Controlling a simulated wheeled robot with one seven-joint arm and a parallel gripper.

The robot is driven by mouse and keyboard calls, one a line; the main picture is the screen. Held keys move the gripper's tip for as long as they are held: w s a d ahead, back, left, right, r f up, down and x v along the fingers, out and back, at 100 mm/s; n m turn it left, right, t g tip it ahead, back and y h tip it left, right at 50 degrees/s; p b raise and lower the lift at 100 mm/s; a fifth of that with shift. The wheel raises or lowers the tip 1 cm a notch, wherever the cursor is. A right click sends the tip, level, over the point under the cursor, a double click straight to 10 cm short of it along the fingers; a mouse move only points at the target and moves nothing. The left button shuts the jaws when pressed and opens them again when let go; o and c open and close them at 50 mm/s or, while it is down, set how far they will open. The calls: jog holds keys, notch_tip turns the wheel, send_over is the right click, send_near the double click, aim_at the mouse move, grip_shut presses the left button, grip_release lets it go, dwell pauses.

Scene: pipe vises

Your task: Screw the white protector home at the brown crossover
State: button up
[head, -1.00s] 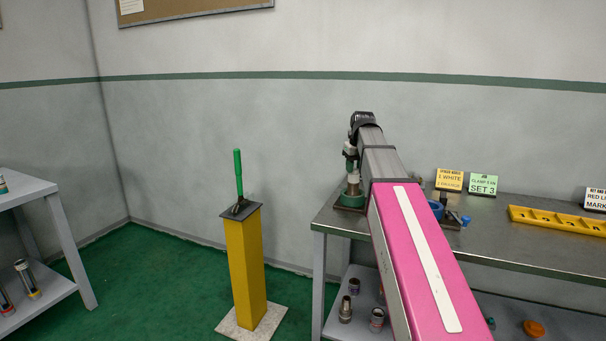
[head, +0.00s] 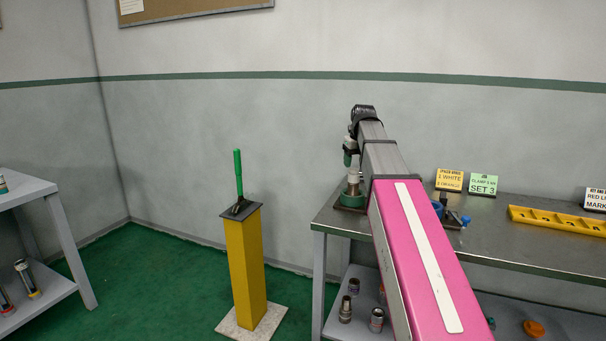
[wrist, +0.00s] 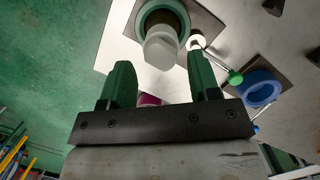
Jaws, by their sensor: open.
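The white protector (wrist: 161,46) sits upright on top of the crossover (wrist: 180,22), which shows only as a dark brown edge in the wrist view. The crossover stands in a round green vise (wrist: 146,16) on the bench's left end. In the head view the protector (head: 352,169) is a small pale piece above the green vise (head: 352,200). My gripper (wrist: 163,74) is open, its two green fingers apart and empty. In the wrist view the protector lies just beyond the fingertips. In the head view my gripper (head: 348,157) is just above it. Thread engagement cannot be seen.
A blue ring vise (wrist: 262,88) and a green-tipped handle (wrist: 235,77) lie right of the green vise. Label cards (head: 450,180) and a yellow tray (head: 556,220) are farther right. A yellow post (head: 247,265) with a green lever stands left of the bench.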

jog(key=n, duration=0.3)
jog(key=shift+w+d+n+y, duration=0.1)
jog(key=shift+n+y, duration=0.3)
jog(key=n, duration=0.3)
jog(key=shift+g+y, duration=0.3)
jog(key=n+g, duration=0.1)
jog(key=n, duration=0.5)
jog(key=shift+w+n, duration=0.15)
jog(key=shift+n, duration=0.15)
jog(key=n+g, duration=0.1)
jog(key=n, duration=0.5)
jog(key=shift+w+n, duration=0.1)
jog(key=shift+n, duration=0.2)
jog(key=n+g, duration=0.1)
jog(key=n, duration=0.5)
jog(key=shift+h, duration=0.4)
